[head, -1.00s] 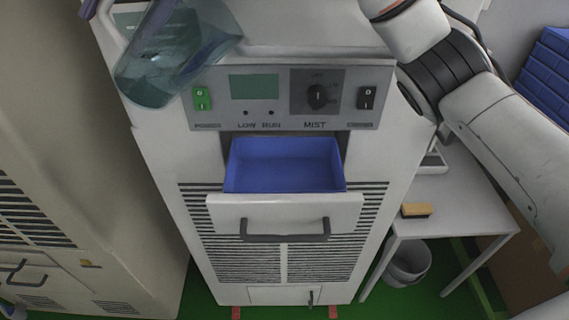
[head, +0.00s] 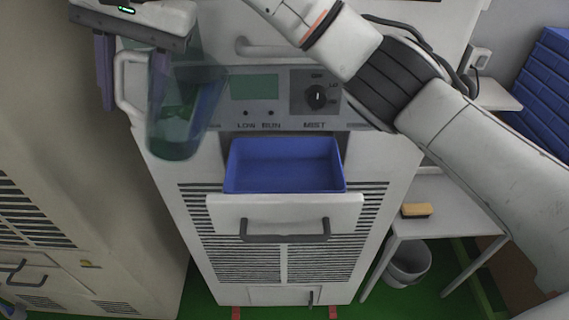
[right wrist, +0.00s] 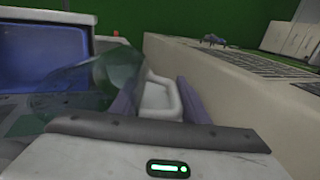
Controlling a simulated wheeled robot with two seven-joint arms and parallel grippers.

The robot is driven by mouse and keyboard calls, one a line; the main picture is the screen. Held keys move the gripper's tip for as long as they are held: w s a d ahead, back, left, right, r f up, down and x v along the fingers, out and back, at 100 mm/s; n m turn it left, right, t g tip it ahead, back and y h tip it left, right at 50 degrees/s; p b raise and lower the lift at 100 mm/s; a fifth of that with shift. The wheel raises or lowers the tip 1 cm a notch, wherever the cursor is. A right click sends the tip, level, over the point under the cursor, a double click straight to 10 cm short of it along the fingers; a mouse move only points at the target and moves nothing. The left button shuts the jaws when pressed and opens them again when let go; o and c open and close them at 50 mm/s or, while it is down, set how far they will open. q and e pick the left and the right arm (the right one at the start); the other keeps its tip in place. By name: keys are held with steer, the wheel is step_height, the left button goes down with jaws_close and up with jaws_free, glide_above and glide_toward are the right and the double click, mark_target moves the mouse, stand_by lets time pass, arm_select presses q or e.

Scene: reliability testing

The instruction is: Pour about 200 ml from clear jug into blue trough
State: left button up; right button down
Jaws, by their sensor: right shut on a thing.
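The clear jug (head: 178,135) is teal-tinted and see-through, at the upper left of the head view in front of the machine's left edge. My right gripper (head: 133,68) is shut on its pale handle (head: 126,88). The right wrist view also shows the handle (right wrist: 160,97) between purple fingers, with the blurry jug (right wrist: 95,85) to their left. The jug looks close to upright; its liquid level is unclear. The blue trough (head: 285,165) sits in the machine's pulled-out drawer, right of and below the jug. It looks empty. My left gripper is not in view.
The control panel (head: 270,115) with knob and switches lies just above the trough. The drawer's front (head: 285,212) juts out below it. A beige cabinet (head: 70,160) stands at left. A side table (head: 450,205) with a brush and a bin (head: 408,265) are at right.

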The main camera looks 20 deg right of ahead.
steer(key=shift+a+f, duration=0.15)
steer(key=shift+f, duration=0.55)
steer(key=shift+w+a+f+g+h, duration=0.1)
steer(key=shift+a+f+g+h, duration=0.2)
steer(key=shift+h, duration=0.3)
steer(key=shift+a+f+g+h, duration=0.1)
steer(key=shift+f+g+h, duration=0.1)
steer(key=shift+f+h, duration=0.3)
steer(key=shift+w+f+g+h, duration=0.15)
steer(key=shift+f+h, duration=0.35)
steer(key=shift+f, duration=0.6)
steer(key=shift+f+g+h, duration=0.15)
steer(key=shift+f+h, duration=0.35)
steer(key=shift+f, duration=0.6)
